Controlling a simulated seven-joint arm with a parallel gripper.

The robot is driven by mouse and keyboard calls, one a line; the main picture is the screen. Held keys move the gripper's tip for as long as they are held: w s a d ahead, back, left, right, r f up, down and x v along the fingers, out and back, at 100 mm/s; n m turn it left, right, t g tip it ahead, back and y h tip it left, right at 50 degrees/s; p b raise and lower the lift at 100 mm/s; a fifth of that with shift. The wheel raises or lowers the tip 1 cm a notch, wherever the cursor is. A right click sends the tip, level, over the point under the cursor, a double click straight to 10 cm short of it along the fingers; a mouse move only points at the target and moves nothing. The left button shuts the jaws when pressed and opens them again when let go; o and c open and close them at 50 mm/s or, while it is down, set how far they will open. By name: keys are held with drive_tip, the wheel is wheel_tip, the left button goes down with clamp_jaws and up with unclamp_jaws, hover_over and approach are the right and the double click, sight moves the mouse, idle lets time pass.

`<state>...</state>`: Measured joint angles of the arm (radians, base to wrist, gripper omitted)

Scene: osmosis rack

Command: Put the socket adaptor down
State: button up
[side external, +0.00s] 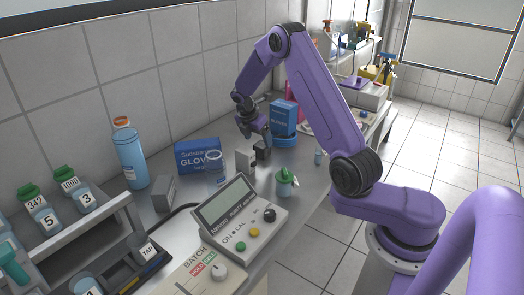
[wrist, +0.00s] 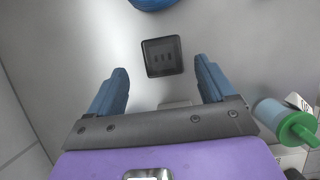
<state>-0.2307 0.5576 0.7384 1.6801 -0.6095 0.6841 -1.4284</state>
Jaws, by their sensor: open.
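The socket adaptor (wrist: 162,57) is a black, square block with three slots on its upper face. In the wrist view it lies just beyond and between my fingertips, with clear gaps on both sides. In the side view a dark block that looks like it (side external: 262,152) stands on the grey bench just below my fingers. My gripper (side external: 256,138) is above it, pointing down, with its blue fingers spread. In the wrist view my gripper (wrist: 160,68) is open and empty. Whether a fingertip touches the adaptor is hard to tell.
A pale grey block (side external: 245,157) stands close beside the adaptor. A green-topped bottle (side external: 286,182) stands to the right, also in the wrist view (wrist: 285,119). A blue glove box (side external: 197,156), a jar (side external: 215,168) and a meter (side external: 243,215) are nearby.

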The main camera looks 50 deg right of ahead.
sight(262, 143)
drive_tip(key=shift+s+x, duration=0.2)
drive_tip(key=shift+x, duration=2.45)
drive_tip(key=shift+d+r, duration=0.1)
drive_tip(key=c, duration=1.2)
drive_tip(key=shift+r, duration=0.15)
drive_tip(key=shift+r, duration=0.55)
drive_tip(key=s+a+r, duration=0.1)
drive_tip(key=s+r, duration=0.3)
drive_tip(key=s+a+r, duration=0.2)
drive_tip(key=s+r, duration=0.1)
drive_tip(key=s, duration=0.1)
drive_tip(key=s+a+r, duration=0.2)
drive_tip(key=s+r, duration=0.2)
drive_tip(key=s, duration=0.1)
drive_tip(key=shift+a+r, duration=0.1)
drive_tip(key=shift+r, duration=0.2)
